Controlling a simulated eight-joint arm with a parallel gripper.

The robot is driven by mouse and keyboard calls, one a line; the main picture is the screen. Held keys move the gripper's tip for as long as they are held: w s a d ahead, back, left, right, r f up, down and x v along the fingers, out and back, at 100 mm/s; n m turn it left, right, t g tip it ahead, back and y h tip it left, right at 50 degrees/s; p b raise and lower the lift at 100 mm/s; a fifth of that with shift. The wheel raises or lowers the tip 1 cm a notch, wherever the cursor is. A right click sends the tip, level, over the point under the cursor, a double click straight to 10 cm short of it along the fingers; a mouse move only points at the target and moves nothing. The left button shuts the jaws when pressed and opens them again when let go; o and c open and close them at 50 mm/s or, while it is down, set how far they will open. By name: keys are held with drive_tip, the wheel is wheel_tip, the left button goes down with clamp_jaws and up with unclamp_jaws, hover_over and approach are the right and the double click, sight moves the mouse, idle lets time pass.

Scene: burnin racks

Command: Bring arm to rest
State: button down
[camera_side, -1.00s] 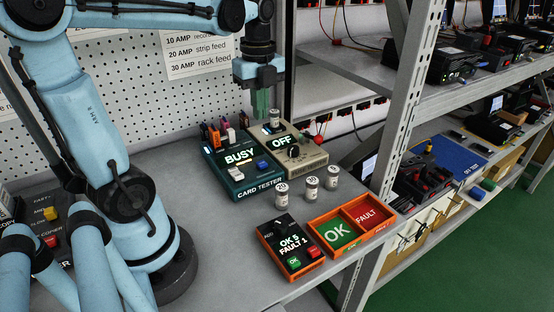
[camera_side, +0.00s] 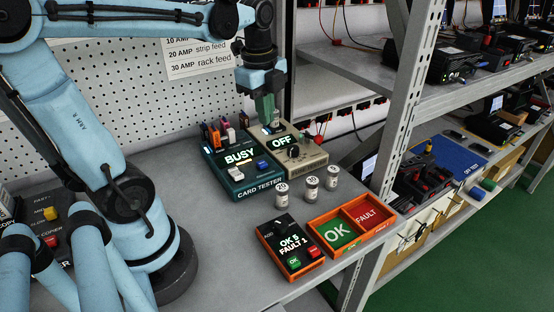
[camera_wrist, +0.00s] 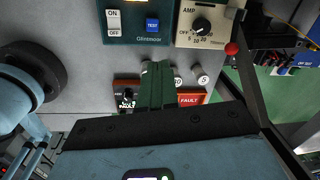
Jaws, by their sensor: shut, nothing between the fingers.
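My gripper (camera_side: 266,108) is shut and empty in the side view. It hangs fingers down above the back of the card tester (camera_side: 238,160) and the beige power unit (camera_side: 312,157), which reads OFF. The card tester's display reads BUSY. In the wrist view my shut green fingers (camera_wrist: 155,88) point toward the bench, with the card tester (camera_wrist: 135,20) and the beige unit (camera_wrist: 210,25) beyond them. The fingers partly hide the counter box and the small canisters there.
Several small canisters (camera_side: 311,188) stand on the bench. The counter box (camera_side: 290,246) reads OK 5, FAULT 1. Beside it is an orange tray (camera_side: 357,243) with OK and FAULT compartments. A metal shelf post (camera_side: 398,110) rises at the right. Bare bench (camera_side: 225,235) lies in front of the tester.

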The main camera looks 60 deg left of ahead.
drive_tip(key=d+f+n+t, duration=0.1)
drive_tip(key=d+n+t, duration=0.2)
drive_tip(key=d+n, duration=0.2)
drive_tip(key=s+d+f+n+t, duration=0.1)
drive_tip(key=d+n, duration=0.4)
drive_tip(key=n, duration=0.5)
drive_tip(key=shift+f+t, duration=0.75)
drive_tip(key=shift+t, duration=0.25)
